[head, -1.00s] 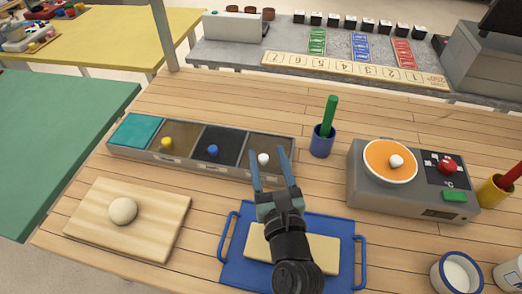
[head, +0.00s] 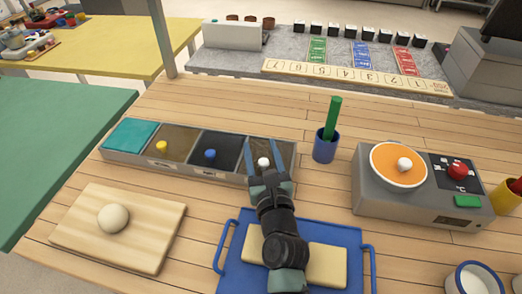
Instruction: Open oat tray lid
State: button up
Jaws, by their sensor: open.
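A long grey topping box (head: 128,156) on the wooden table has a teal section at its left end and three lidded trays. The lids carry a yellow knob (head: 162,146), a blue knob (head: 210,154) and a white knob (head: 263,162). The front labels are too small to read, so I cannot tell by name which is the oat tray. My gripper (head: 264,148) is open over the right-hand brown lid (head: 284,151), its fingers on either side of the white knob. Whether they touch the knob or lid is unclear. My gripper hides that tray's front.
A blue cup (head: 326,148) with a green stick stands right of the box. A grey scale (head: 375,199) with an orange plate is farther right. A blue tray (head: 236,262) lies under my arm. A board (head: 150,228) with a dough ball is at left.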

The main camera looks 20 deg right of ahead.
jog(key=shift+c, duration=0.4)
grip_shut()
dwell(0.9)
